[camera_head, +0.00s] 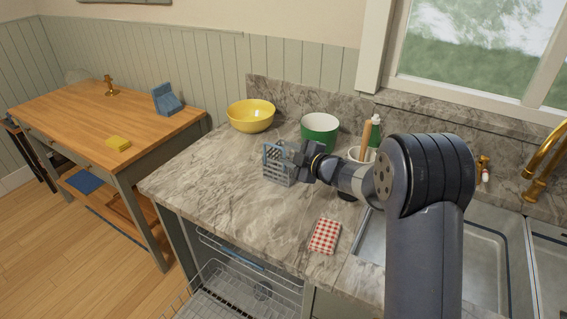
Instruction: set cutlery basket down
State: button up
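The cutlery basket (278,177) is a small grey lattice basket with a blue-grey frame at its top. It is upright over the marble counter (215,175), near the counter's middle. I cannot tell whether its base touches the counter. My gripper (284,153) reaches in from the right and meets the upper part of the basket. The fingertips are small and overlap the basket's frame, so their opening is not clear. My wrist and gripper hide part of the basket's right side.
A yellow bowl (251,116), a green bowl (319,131) and a white crock (361,154) stand behind. A red checked cloth (325,236) lies in front, left of the sink (488,262). An open dishwasher rack (240,292) is below the counter. Bare counter lies left of the basket.

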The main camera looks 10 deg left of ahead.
aim_at(282, 149)
jog(key=x, duration=0.1)
jog(key=p+x, duration=0.1)
jog(key=x, duration=0.2)
jog(key=shift+w+a+r, duration=0.1)
jog(key=shift+a+r, duration=0.1)
jog(key=shift+r, duration=0.1)
grip_shut()
dwell(0.3)
